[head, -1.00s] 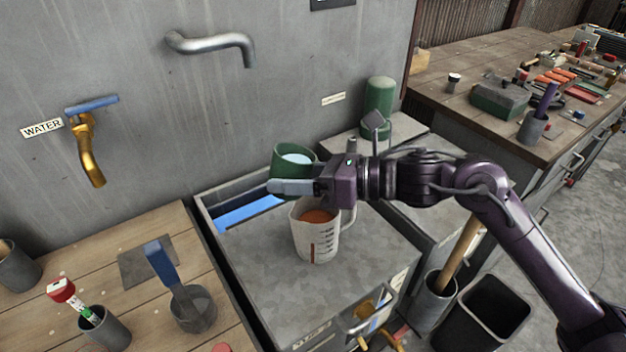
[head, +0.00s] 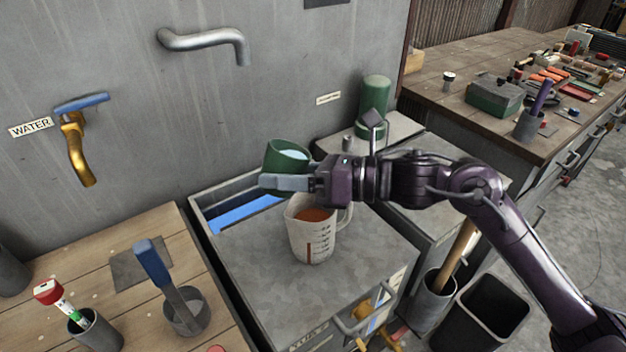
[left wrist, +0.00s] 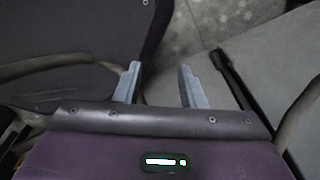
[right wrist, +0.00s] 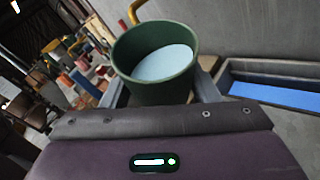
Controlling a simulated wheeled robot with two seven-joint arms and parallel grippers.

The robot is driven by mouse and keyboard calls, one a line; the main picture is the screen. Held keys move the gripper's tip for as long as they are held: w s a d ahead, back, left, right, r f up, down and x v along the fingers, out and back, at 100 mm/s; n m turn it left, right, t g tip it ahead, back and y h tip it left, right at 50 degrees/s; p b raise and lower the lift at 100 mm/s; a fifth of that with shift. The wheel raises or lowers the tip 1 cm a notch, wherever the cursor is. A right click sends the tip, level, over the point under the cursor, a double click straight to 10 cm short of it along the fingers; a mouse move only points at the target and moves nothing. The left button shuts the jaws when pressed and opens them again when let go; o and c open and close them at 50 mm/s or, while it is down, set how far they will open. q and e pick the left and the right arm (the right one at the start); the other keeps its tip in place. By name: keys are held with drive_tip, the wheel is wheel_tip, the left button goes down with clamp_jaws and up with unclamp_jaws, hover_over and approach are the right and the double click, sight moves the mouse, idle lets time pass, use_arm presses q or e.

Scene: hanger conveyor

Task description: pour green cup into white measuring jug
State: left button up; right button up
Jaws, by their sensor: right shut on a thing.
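The green cup (head: 284,158) is held by my right gripper (head: 284,182), whose fingers are shut around its lower part. The cup is tilted in the head view and holds a pale blue-white content, which also shows inside the cup (right wrist: 150,88) in the right wrist view. The white measuring jug (head: 312,243) stands upright on the grey counter, just below and slightly right of the cup. It holds orange-brown content. The cup is above the jug and apart from it. My left gripper (left wrist: 160,85) is open and empty in the left wrist view.
A grey counter (head: 260,290) with a blue-lined trough (head: 245,215) lies under the cup. A brass water tap (head: 78,150) and a steel spout (head: 205,40) are on the wall. A wooden table (head: 60,235) with pots stands left. A dark bin (head: 490,310) is at the lower right.

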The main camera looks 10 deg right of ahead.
drive_tip(key=shift+r+m+y+b, duration=0.1)
drive_tip(key=shift+m+y+b, duration=0.2)
drive_tip(key=shift+m+b, duration=0.15)
drive_tip(key=shift+s+a, duration=0.1)
idle(0.4)
drive_tip(key=shift+m+t+y+b, duration=0.25)
drive_tip(key=shift+t+y+b, duration=0.05)
drive_tip(key=shift+b, duration=0.35)
drive_tip(key=shift+b, duration=0.35)
drive_tip(key=shift+a+m+y+b, duration=0.1)
drive_tip(key=shift+m+y+b, duration=0.2)
drive_tip(key=shift+m+b, duration=0.2)
drive_tip(key=shift+m+t+y+b, duration=0.3)
drive_tip(key=shift+m+t+b, duration=0.1)
drive_tip(key=shift+b, duration=0.2)
